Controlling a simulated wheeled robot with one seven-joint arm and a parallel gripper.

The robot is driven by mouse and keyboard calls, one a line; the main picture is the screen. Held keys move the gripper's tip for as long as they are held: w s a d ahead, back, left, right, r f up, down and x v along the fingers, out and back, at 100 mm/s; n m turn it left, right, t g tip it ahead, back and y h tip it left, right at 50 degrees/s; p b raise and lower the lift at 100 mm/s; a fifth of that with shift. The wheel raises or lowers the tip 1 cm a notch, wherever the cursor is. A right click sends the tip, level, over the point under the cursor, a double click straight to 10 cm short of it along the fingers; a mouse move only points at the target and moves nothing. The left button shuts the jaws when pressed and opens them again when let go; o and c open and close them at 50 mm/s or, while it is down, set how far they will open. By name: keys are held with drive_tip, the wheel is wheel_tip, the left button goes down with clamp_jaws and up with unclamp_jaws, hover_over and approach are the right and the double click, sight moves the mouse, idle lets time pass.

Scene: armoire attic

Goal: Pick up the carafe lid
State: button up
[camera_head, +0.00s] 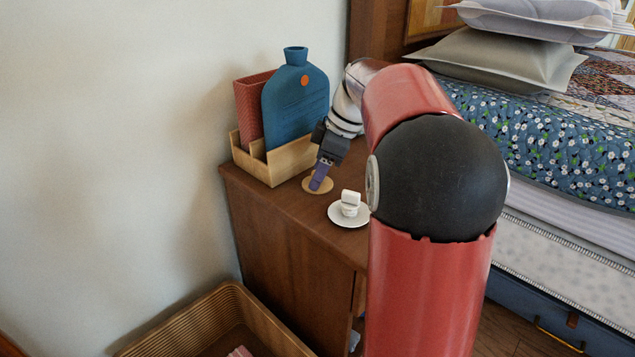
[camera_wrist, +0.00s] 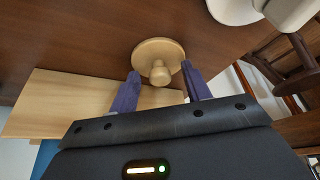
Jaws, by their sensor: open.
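The carafe lid is a round, light wooden disc with a knob; in the wrist view the lid (camera_wrist: 150,52) lies on the dark wooden cabinet top, its knob pointing toward the camera. In the head view the lid (camera_head: 308,186) shows as a small disc beside the wooden organizer, partly covered by my gripper. My gripper (camera_wrist: 164,82) is open in the wrist view, its two purple fingers on either side of the knob and nothing visibly held. In the head view my gripper (camera_head: 318,184) is low over the lid. I cannot tell whether the fingers touch it.
A light wooden organizer (camera_head: 287,163) holding a blue hot-water bottle (camera_head: 293,105) and a red box stands close behind the lid. A white plate (camera_head: 341,220) with a small white object (camera_head: 350,201) sits nearby. A woven basket (camera_head: 190,325) stands below. The bed is at the right.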

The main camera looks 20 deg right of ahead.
clamp_jaws()
drive_tip(key=shift+r, duration=0.15)
